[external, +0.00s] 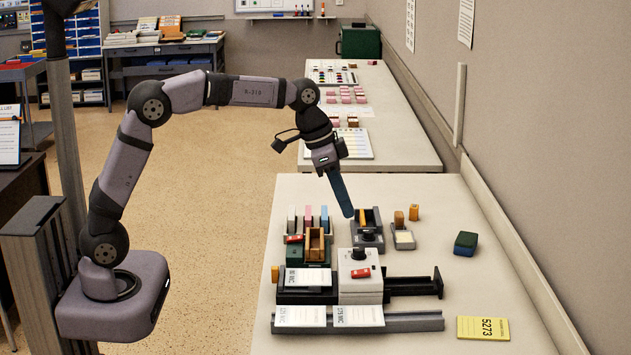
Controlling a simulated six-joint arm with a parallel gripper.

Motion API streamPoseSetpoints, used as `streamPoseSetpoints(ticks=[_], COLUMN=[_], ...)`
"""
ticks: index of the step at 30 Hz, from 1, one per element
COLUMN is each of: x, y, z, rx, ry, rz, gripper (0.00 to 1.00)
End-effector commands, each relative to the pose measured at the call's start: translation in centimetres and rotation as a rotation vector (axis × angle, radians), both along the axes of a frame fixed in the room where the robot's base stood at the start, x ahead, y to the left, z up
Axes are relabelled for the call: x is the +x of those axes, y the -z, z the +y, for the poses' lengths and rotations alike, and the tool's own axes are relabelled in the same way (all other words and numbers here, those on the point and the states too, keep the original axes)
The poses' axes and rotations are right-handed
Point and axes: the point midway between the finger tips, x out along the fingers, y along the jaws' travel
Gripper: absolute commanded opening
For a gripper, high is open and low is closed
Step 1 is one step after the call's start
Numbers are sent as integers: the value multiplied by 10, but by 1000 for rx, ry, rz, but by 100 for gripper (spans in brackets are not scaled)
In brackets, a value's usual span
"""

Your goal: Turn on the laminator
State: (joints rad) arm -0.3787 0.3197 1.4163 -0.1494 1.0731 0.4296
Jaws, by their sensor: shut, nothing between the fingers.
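The laminator looks to be the low black-and-white machine on the near table. Its white control box (360,288) has a black knob (359,254) on top and a red switch (361,273) on its upper face. The switch's position is too small to tell. A pouch marked 80 MIC (307,279) lies on its black left part. My gripper (347,213) points down with its long blue fingers shut and empty. In the picture its tip is above the control box, beside the left edge of a dark grey device. Its exact height is unclear.
The dark grey device (367,242) and a green unit (299,257) with a red switch stand behind the laminator. Pouches lie on a grey rail (415,321) in front. A green-and-blue block (466,244) and a yellow card (483,328) lie right. The table's right side is mostly clear.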

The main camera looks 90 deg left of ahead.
Motion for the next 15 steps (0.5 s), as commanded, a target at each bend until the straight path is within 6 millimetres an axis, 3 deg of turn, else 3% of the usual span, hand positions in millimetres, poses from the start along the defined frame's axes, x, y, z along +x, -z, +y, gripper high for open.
streamPoseSetpoints(ticks=[8, 15], x=[3, 13], y=[8, 36], z=[0, -1], rx=[-1, -3], ry=[-1, 0], rz=[2, 5], gripper=[0, 0])
